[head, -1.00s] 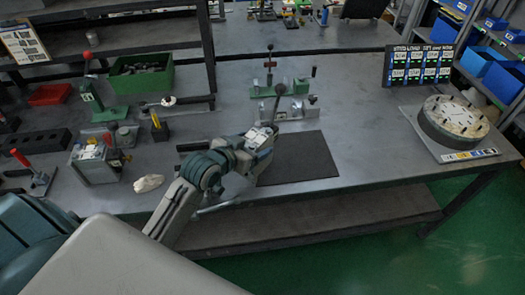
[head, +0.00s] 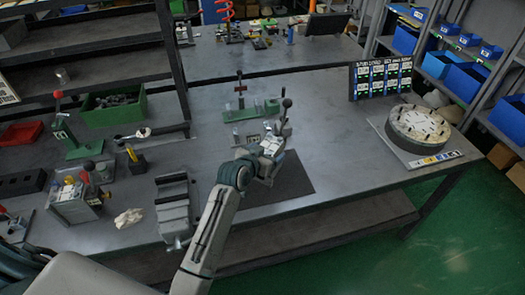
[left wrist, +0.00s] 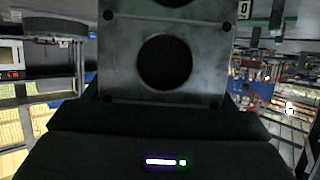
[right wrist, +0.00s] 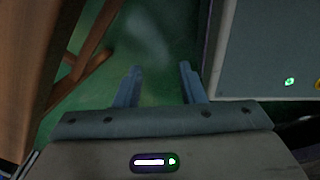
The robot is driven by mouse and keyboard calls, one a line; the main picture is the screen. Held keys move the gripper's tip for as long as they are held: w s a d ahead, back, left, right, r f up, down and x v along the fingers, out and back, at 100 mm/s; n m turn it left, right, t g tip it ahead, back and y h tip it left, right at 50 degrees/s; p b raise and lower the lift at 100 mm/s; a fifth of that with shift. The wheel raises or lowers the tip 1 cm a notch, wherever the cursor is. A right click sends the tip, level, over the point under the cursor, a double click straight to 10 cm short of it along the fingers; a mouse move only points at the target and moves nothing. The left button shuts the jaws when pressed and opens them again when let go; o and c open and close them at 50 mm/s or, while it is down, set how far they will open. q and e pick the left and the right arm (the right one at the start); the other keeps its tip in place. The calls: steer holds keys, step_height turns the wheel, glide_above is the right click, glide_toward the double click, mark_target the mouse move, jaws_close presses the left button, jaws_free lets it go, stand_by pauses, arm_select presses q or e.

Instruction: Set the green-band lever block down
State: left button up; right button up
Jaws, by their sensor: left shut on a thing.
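My left gripper (head: 272,145) is over the far part of the dark mat (head: 290,182) on the bench. It is shut on the lever block, which the gripper and wrist mostly hide. A lever with a dark ball knob (head: 286,103) stands up just beyond the gripper. In the left wrist view, a grey metal block face (left wrist: 120,62) with a round dark hole fills the upper middle. I see no green band, and cannot tell whether the block touches the mat. My right gripper (right wrist: 160,85) is open and empty, away from the bench top.
A green-based toggle clamp (head: 250,110) stands behind the mat. A grey vise (head: 175,205) is left of my arm, with a red-lever block (head: 78,203) and white cloth (head: 128,217) further left. A round disc fixture (head: 418,125) stands right. The bench between mat and disc is clear.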

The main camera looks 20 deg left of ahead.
arm_select(q)
steer(key=shift+f+p, duration=0.35)
steer(key=shift+f, duration=0.75)
steer(key=shift+f, duration=0.1)
steer(key=o, duration=2)
steer(key=shift+s+f, duration=0.1)
steer(key=shift+f, duration=0.05)
steer(key=shift+o, duration=0.2)
steer(key=shift+s+a+r, duration=0.15)
steer(key=shift+s+r, duration=0.05)
steer(key=shift+s, duration=0.35)
steer(key=b+v, duration=0.2)
steer(key=v, duration=0.8)
steer(key=shift+s+r, duration=0.3)
steer(key=shift+s, duration=0.05)
